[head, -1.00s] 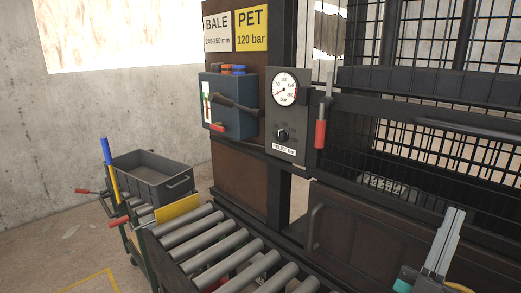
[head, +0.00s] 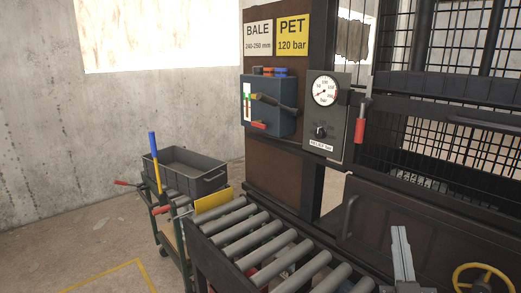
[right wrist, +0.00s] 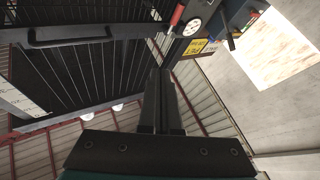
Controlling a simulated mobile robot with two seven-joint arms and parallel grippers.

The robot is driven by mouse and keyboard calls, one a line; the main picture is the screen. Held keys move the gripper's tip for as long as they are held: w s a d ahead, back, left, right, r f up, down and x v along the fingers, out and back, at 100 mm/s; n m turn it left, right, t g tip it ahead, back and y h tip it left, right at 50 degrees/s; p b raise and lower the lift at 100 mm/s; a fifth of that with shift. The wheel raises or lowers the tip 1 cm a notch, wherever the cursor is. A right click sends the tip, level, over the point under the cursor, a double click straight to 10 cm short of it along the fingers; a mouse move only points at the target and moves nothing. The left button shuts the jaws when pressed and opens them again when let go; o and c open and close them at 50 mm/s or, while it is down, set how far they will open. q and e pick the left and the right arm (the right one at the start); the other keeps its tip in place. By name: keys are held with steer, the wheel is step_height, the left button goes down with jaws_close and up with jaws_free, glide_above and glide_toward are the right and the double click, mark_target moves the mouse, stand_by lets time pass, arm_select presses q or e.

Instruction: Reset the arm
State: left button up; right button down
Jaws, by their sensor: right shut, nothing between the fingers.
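My right gripper (head: 400,232) shows at the lower right of the head view, pointing up. Its fingers are together with nothing between them. It stands in front of the dark press frame, left of a yellow handwheel (head: 484,279), and appears apart from both. In the right wrist view the shut fingers (right wrist: 161,76) point up the picture toward the press's barred front, with no object between them. My left gripper is not in view.
A roller conveyor (head: 272,246) runs across the lower middle. A grey bin (head: 186,173) on a cart stands at left. The press carries a pressure gauge (head: 325,91), a red-handled lever (head: 360,131) and a blue valve box (head: 267,106). Open floor lies at lower left.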

steer(key=s+a+f+n+g+y, duration=0.1)
steer(key=s+a+f+g+y, duration=0.15)
steer(key=a+f+g, duration=0.4)
steer(key=s+a+f+n+g+y, duration=0.2)
steer(key=f+g+y, duration=0.15)
steer(key=f, duration=0.65)
steer(key=s+a+f+m+g, duration=0.1)
steer(key=s+f+g, duration=0.35)
steer(key=s, duration=0.45)
steer(key=s+f+g, duration=0.4)
steer(key=s+g, duration=0.1)
steer(key=s, duration=0.4)
step_height(320, 180, down, 23)
steer(key=s, duration=0.2)
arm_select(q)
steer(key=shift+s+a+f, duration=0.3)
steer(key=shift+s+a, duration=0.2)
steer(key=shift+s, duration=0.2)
arm_select(e)
steer(key=s+d+f+g, duration=0.2)
steer(key=s+f, duration=1.1)
steer(key=s, duration=0.1)
steer(key=shift+s+d+f, duration=0.15)
steer(key=shift+s+f, duration=0.1)
